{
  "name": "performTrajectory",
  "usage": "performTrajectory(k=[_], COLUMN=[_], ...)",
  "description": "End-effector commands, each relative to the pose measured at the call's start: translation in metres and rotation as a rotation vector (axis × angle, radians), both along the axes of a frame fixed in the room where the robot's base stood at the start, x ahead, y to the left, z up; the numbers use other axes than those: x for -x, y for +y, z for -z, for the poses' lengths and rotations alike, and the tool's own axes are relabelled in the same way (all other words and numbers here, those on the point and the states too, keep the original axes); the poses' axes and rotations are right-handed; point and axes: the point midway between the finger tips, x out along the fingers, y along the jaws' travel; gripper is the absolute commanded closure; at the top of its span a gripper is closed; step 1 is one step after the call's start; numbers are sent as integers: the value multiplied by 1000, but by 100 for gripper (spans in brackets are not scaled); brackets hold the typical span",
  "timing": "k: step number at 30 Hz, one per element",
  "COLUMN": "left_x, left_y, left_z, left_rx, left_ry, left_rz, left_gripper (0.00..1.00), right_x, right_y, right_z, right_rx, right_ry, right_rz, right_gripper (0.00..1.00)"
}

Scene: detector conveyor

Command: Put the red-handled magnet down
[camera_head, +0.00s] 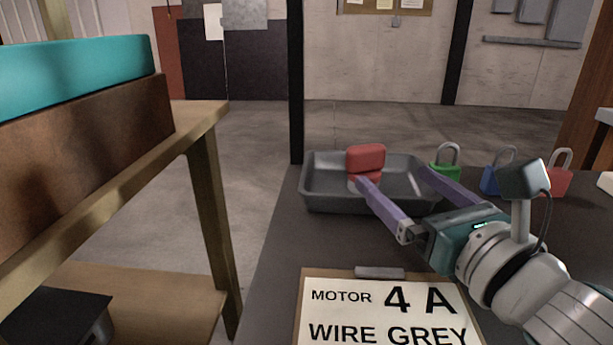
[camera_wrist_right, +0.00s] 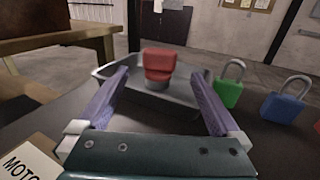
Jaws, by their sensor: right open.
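The red-handled magnet (camera_head: 366,157) stands upright in the grey tray (camera_head: 325,201), towards the tray's middle. In the right wrist view the magnet (camera_wrist_right: 159,62) shows a red handle above a narrower lower part, between and beyond my fingers. My right gripper (camera_head: 397,175) is open, its purple fingers spread wide at the tray's near side. In the head view one fingertip overlaps the magnet's lower part. In the wrist view there are gaps between the magnet and both fingers. My left gripper is not in view.
Green (camera_head: 445,168), blue (camera_head: 492,181) and red (camera_head: 557,181) padlocks stand right of the tray. A clipboard reading "MOTOR 4 A WIRE GREY" (camera_head: 387,312) lies in front. A wooden rack (camera_head: 212,190) with a teal-topped box (camera_head: 75,75) stands left. Dark table surface is bare between tray and clipboard.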

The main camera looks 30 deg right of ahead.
Motion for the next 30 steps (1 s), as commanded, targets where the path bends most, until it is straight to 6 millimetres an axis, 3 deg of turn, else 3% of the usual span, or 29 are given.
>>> performTrajectory(k=[3,9,22,26,30], left_x=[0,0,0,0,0], left_y=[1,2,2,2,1], left_z=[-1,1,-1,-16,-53], left_rx=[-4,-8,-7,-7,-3], left_ry=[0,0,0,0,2], left_rz=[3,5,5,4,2], left_gripper=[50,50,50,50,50], right_x=[25,47,51,51,53], right_y=[4,8,8,3,-8], right_z=[1,1,-2,-16,-49], right_rx=[-2,-1,-8,-110,-421], right_ry=[4,1,0,3,12], right_rz=[2,0,2,32,125], right_gripper=[0,0,0,0,0])
